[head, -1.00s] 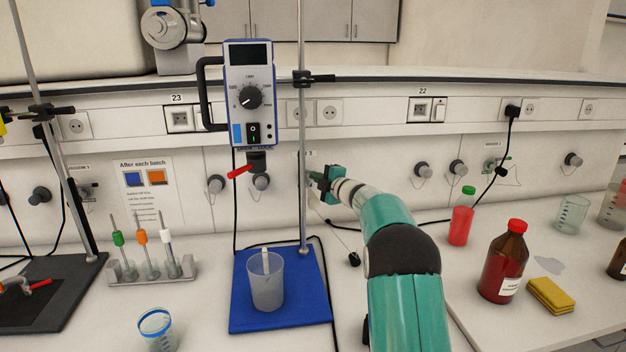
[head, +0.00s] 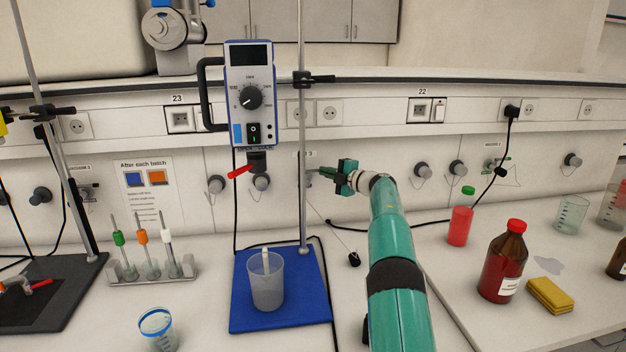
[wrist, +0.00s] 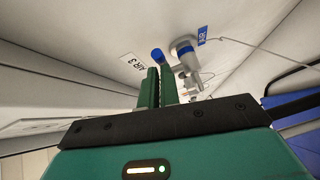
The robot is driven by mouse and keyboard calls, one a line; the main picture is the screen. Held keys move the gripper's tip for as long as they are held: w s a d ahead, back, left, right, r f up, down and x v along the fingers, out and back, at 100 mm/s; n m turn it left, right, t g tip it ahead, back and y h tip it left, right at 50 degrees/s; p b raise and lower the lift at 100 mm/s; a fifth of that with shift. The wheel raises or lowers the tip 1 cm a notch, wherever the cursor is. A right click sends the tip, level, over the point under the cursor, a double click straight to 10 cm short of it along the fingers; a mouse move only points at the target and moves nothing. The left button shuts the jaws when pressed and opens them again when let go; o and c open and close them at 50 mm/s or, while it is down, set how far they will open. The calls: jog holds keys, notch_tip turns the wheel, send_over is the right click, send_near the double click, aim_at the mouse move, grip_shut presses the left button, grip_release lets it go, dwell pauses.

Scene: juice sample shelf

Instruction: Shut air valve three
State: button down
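In the wrist view, the AIR 3 label (wrist: 140,64) is on the white panel. Beside it is a grey metal valve (wrist: 188,62) with a blue collar, and a rounded blue part (wrist: 157,54) shows just past my fingertips. My gripper (wrist: 159,70) has its two green fingers close together, pointing at the blue part. I cannot tell whether they touch it or how the valve is set. In the head view, my gripper (head: 328,175) is at the back wall, right of the metal stand rod, and its valve is hidden or too small to make out.
The upright metal rod (head: 303,130) stands close left of my gripper, and a stirrer control box (head: 249,93) is clamped to it. A beaker (head: 266,281) sits on a blue mat (head: 305,318). A red bottle (head: 461,217) and a brown bottle (head: 503,262) stand to the right.

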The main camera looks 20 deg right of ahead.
jog(key=shift+w+d, duration=0.25)
jog(key=shift+d, duration=0.1)
jog(key=shift+f, duration=0.15)
dwell(0.4)
